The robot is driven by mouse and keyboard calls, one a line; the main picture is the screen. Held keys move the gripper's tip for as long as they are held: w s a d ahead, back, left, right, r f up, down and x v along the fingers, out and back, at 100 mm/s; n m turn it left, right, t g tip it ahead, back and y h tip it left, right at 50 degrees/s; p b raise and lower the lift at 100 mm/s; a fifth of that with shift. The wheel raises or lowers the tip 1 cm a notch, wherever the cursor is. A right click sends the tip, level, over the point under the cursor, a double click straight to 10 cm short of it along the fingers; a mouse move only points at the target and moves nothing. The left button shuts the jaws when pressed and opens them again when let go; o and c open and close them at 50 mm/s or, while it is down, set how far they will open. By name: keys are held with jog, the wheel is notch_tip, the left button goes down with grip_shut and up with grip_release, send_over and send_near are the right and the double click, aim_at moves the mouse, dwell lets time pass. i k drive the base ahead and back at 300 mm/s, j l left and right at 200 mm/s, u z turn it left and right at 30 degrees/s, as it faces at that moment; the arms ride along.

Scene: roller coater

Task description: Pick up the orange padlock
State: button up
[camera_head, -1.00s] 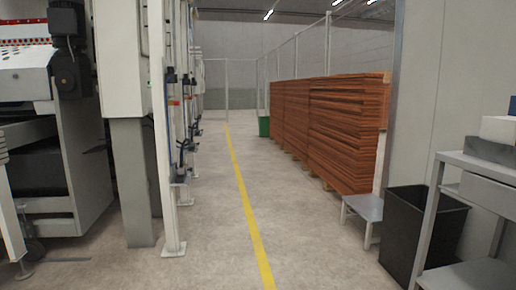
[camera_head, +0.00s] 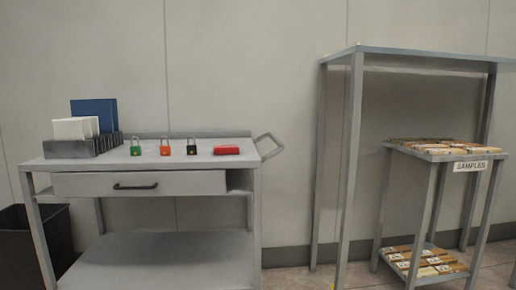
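The orange padlock (camera_head: 165,147) stands upright on the top of a grey metal cart (camera_head: 213,158). A green padlock (camera_head: 135,146) stands to its left and a black padlock (camera_head: 191,147) to its right. A small red object (camera_head: 226,150) lies farther right on the same top. My gripper is not in view.
A grey holder with books (camera_head: 95,129) stands on the cart's left end. A dark bin (camera_head: 38,238) is left of the cart. A tall grey table frame (camera_head: 355,180) and a smaller samples stand (camera_head: 436,153) are on the right. A wall is close behind.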

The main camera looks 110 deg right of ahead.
aim_at(164, 150)
jog(key=z, duration=3.1)
